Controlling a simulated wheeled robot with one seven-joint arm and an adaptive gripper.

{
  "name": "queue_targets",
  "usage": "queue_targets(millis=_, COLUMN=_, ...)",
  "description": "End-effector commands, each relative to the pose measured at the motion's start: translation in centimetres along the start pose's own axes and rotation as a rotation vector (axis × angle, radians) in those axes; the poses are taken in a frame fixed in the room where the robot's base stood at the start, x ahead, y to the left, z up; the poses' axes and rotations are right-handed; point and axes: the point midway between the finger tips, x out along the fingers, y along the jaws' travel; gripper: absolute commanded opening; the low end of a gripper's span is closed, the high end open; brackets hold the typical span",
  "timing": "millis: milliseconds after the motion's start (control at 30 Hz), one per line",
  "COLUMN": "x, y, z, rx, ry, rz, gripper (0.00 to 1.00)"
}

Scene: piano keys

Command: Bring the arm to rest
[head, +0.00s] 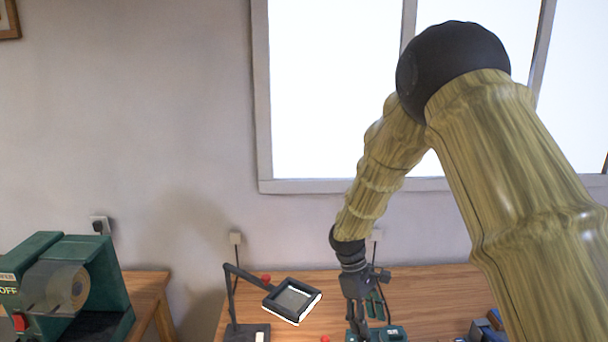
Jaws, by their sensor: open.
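My arm, with a wood-grain look and a black elbow, reaches from the right side of the head view down toward the wooden table (425,285). My gripper (358,325) hangs at the arm's lower end, pointing down over the table. Its jaws are open and I see nothing held between them. The fingertips are near the bottom edge of the picture, in front of a dark green object (392,333). I cannot tell whether they touch it. No piano keys can be made out in this view.
A black desk lamp (292,300) with a square head stands left of my gripper. Blue objects (485,329) lie at the right. A window (330,90) is behind.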

Motion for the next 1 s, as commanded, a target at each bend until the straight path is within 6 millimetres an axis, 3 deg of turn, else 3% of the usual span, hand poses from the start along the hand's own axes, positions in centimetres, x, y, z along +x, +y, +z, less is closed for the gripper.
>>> queue_targets(millis=267, x=6.3, y=-1.6, z=-1.0, rx=0.035, ry=0.043, rz=-0.032, gripper=0.54)
queue_targets(millis=467, x=13.3, y=-3.5, z=-1.1, rx=0.092, ry=0.091, rz=-0.070, gripper=0.54)
queue_targets(millis=767, x=29.3, y=-9.5, z=0.4, rx=0.281, ry=0.200, rz=-0.153, gripper=0.54)
queue_targets(millis=1000, x=40.2, y=-15.3, z=4.1, rx=0.481, ry=0.270, rz=-0.193, gripper=0.54)
